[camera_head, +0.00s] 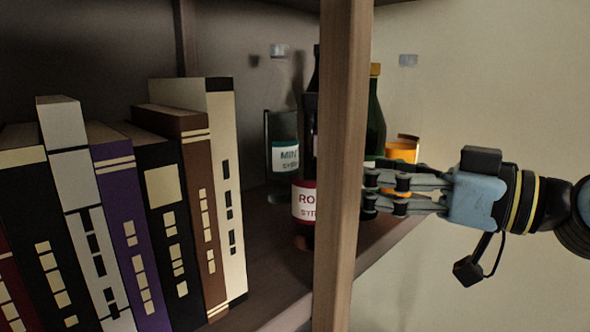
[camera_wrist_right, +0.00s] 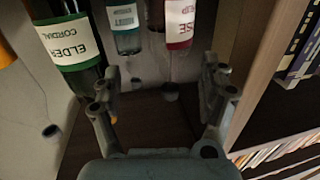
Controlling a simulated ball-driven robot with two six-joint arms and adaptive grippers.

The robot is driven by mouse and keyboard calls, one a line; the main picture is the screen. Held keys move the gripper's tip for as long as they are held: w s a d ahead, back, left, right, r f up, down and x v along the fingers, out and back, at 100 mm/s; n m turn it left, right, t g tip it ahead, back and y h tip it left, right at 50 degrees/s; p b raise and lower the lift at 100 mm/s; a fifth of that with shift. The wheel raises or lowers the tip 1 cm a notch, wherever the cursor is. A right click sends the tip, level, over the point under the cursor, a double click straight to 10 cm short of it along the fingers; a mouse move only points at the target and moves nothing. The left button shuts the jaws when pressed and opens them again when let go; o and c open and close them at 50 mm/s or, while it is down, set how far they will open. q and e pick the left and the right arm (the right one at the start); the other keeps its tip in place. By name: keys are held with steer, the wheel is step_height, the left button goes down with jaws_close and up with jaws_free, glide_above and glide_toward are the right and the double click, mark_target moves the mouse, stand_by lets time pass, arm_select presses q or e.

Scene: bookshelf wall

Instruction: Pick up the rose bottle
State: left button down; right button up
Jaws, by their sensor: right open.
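The rose bottle (camera_head: 304,202) is dark with a white and red label reading "RO… SYR…". It stands on the shelf just left of the wooden post, which hides its right part. In the right wrist view, upside down, its label (camera_wrist_right: 180,22) ends in "SE" and sits at the top, beyond the fingertips. My right gripper (camera_head: 368,192) comes in from the right, its fingertips at the post's right edge, partly hidden. In the wrist view its jaws (camera_wrist_right: 163,85) are open with nothing between them. My left gripper is not in view.
The upright post (camera_head: 342,170) stands in front of the bottles. A mint syrup bottle (camera_head: 284,150) stands behind the rose one. A green elder cordial bottle (camera_wrist_right: 68,45), also in the head view (camera_head: 375,125), and an orange-filled bottle (camera_head: 401,150) stand right. Books (camera_head: 160,200) fill the left.

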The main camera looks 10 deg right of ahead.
mark_target(294, 155)
steer(key=shift+y, duration=0.3)
steer(key=w+a, duration=0.1)
steer(key=w+a+r+p, duration=0.1)
steer(key=a, duration=0.1)
steer(key=w+a+p, duration=0.1)
steer(key=a, duration=0.1)
steer(key=shift+w+r, duration=0.25)
steer(key=shift+w, duration=0.05)
steer(key=p+x, duration=0.2)
steer(key=x, duration=0.1)
steer(key=p+x, duration=0.1)
steer(key=x, duration=0.1)
steer(key=shift+a+f, duration=0.25)
steer(key=shift+f, duration=0.05)
steer(key=shift+w+a+f+n, duration=0.15)
steer(key=shift+w+f+n, duration=0.05)
steer(key=shift+w+n, duration=0.1)
steer(key=shift+s, duration=0.1)
steer(key=shift+c, duration=0.2)
jaws_close()
